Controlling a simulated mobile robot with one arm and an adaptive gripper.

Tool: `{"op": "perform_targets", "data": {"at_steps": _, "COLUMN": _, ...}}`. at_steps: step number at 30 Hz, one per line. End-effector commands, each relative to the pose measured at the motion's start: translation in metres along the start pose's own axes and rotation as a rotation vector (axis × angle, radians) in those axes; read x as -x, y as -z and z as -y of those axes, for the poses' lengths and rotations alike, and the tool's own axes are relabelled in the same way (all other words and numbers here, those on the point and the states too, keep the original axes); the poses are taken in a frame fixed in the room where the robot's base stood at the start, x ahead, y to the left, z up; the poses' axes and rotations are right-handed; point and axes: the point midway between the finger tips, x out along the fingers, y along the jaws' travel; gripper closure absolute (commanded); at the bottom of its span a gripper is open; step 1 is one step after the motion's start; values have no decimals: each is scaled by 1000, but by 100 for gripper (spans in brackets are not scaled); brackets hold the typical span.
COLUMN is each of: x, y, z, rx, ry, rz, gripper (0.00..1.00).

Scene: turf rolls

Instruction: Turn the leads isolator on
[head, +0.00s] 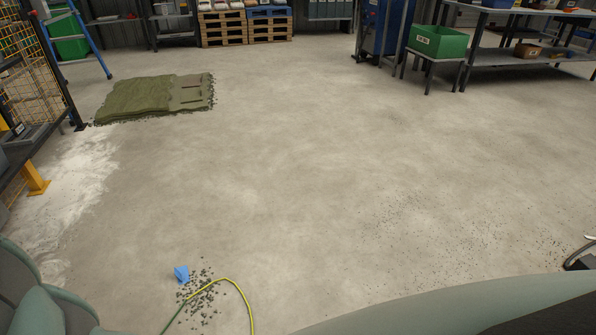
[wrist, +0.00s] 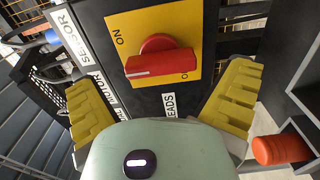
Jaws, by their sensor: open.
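The leads isolator shows in the wrist view as a yellow plate (wrist: 180,22) with a red rotary handle (wrist: 160,64) on a dark panel. ON is printed at the plate's upper left; a partly covered word starting with O is at its lower right. The handle's bar lies nearly level in the picture, its right end by that O. A white LEADS label (wrist: 168,103) sits just below the plate. My gripper (wrist: 163,84) is open, one yellow finger on each side of the handle, with nothing between them touching it that I can see. The isolator is not in the head view.
SENSOR (wrist: 69,31) and MOTOR labels are left of the plate. An orange-red cylinder (wrist: 282,149) is at the lower right. In the head view, a turf stack (head: 150,96) lies on mostly clear floor; a yellow-green cable (head: 240,292) and gravel are near the front.

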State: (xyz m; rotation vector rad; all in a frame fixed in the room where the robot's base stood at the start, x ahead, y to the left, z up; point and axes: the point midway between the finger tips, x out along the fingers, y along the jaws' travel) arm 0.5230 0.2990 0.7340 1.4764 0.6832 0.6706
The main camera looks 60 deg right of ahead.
Motion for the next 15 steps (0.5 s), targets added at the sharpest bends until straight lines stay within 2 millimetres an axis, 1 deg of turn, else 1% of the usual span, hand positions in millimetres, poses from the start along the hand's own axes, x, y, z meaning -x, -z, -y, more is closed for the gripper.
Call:
{"op": "perform_targets", "data": {"at_steps": 1, "x": 9, "y": -2, "z": 0, "rx": -1, "ry": -1, "rz": 6, "gripper": 0}}
{"op": "perform_targets", "data": {"at_steps": 3, "x": 21, "y": -2, "z": 1, "rx": -1, "ry": 2, "rz": 6, "gripper": 0}}
{"op": "perform_targets", "data": {"at_steps": 9, "x": 51, "y": -2, "z": 0, "rx": -2, "ry": 0, "rz": 8, "gripper": 0}}
{"op": "perform_targets", "data": {"at_steps": 15, "x": 71, "y": -3, "z": 0, "rx": -2, "ry": 0, "rz": 8, "gripper": 0}}
